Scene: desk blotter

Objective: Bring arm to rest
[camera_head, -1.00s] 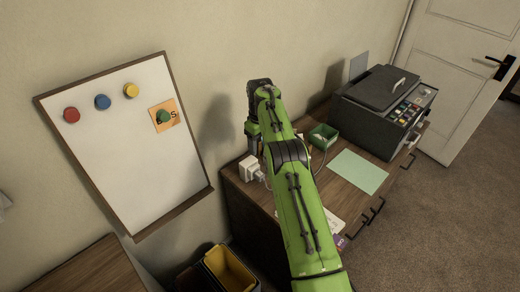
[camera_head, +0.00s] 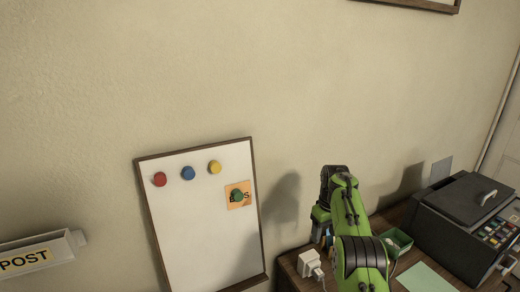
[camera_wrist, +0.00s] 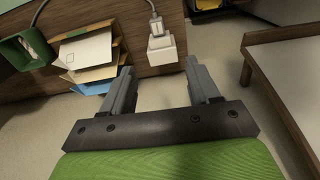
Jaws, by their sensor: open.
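My green arm (camera_head: 352,225) stands over the wooden desk, to the right of the whiteboard in the head view. My gripper (camera_wrist: 160,75) shows in the wrist view with its two grey fingers apart and nothing between them. Below and beyond the fingertips are a white plug adapter (camera_wrist: 161,47) and several envelopes (camera_wrist: 92,55). In the head view the gripper's fingers are mostly hidden behind the arm.
A dark printer (camera_head: 462,225) and a green tray (camera_head: 397,241) stand on the desk. A POST box (camera_head: 40,255) is at the lower left.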

